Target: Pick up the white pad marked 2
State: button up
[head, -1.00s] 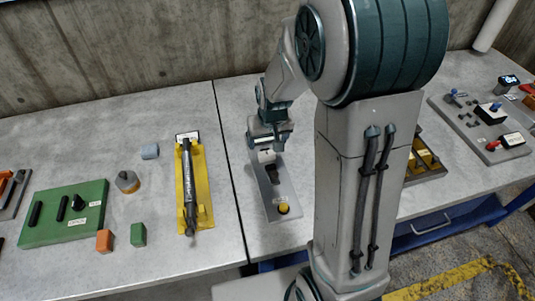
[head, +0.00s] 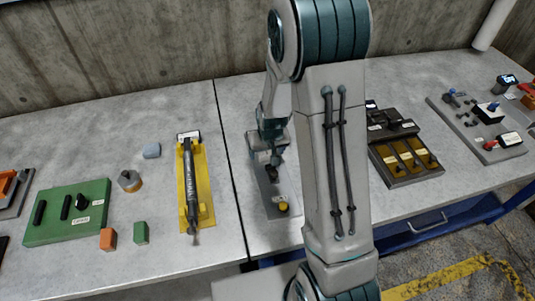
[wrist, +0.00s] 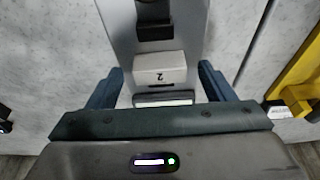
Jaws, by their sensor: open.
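The white pad marked 2 (wrist: 158,66) sits on a pale grey plate (wrist: 122,25) in the wrist view. My gripper (wrist: 161,71) is open, with one blue-grey finger on each side of the pad and gaps visible on both sides. I cannot tell from this view how far the fingertips are above the plate. A black block (wrist: 154,22) stands on the plate just beyond the pad. In the head view my gripper (head: 266,152) is over the far end of the plate (head: 278,213) and hides the pad.
A yellow rack with a dark rod (head: 189,185) lies to the left across the table seam. A tray with yellow compartments (head: 404,162) stands to the right. The table just left of the plate is clear.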

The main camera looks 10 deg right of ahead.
jog(key=c, duration=1.1)
jog(key=shift+r, duration=0.2)
jog(key=shift+c, duration=0.2)
